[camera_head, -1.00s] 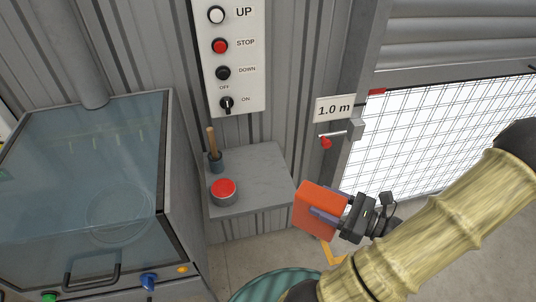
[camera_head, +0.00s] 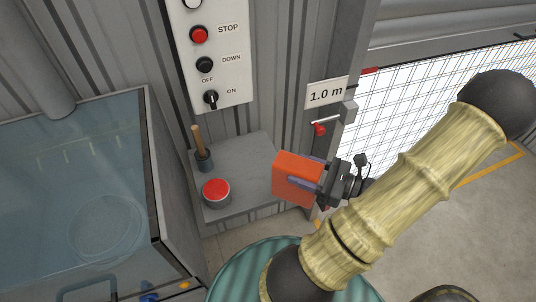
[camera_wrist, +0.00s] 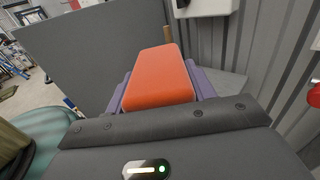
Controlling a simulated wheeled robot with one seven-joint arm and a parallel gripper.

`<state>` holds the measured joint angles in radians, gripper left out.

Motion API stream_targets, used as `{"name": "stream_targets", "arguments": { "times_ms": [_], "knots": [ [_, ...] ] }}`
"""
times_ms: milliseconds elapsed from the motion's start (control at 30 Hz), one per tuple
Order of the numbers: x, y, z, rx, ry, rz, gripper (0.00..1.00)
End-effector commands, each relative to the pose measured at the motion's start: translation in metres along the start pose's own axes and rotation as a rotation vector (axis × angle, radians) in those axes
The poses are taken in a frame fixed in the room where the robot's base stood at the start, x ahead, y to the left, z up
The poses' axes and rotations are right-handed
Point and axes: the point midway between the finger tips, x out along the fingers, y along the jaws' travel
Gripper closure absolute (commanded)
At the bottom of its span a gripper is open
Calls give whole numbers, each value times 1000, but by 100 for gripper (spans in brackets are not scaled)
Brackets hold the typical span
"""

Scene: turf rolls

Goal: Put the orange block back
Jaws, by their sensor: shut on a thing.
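The orange block (camera_head: 297,177) is held between the purple-grey fingers of my gripper (camera_head: 312,180). In the head view it is in front of the right edge of a small grey shelf (camera_head: 247,165); whether it touches the shelf cannot be told. In the wrist view the block (camera_wrist: 158,78) fills the space between both fingers (camera_wrist: 160,92), with its broad face toward the camera. My gripper is shut on it.
The shelf carries a red button (camera_head: 215,189) and a wooden-handled tool in a dark holder (camera_head: 204,159). A control panel (camera_head: 209,60) hangs above. A glass-topped cabinet (camera_head: 75,185) stands left. A red-handled lever (camera_head: 320,129) and a mesh gate (camera_head: 420,110) are right.

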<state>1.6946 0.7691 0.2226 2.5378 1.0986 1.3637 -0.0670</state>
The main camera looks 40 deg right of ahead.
Motion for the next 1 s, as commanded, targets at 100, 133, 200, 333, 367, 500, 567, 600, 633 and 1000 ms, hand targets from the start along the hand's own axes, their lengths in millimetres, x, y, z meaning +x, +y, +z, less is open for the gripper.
{"name": "stream_targets", "arguments": {
  "times_ms": [100,133,200,333,367,500,567,600,633,1000],
  "knots": [
    [8,-8,0,-1,-1,4,89],
    [11,-11,1,-1,-1,5,89],
    [22,-20,1,-1,-2,6,89],
    [42,-40,2,-1,-2,5,89],
    [46,-45,1,-2,-1,5,89],
    [68,-66,1,-2,-2,5,89],
    [78,-75,1,-2,-1,8,89],
    [84,-81,1,-2,-2,7,89],
    [90,-85,1,-2,-2,10,89],
    [144,-139,0,-1,-3,8,89]
  ]
}}
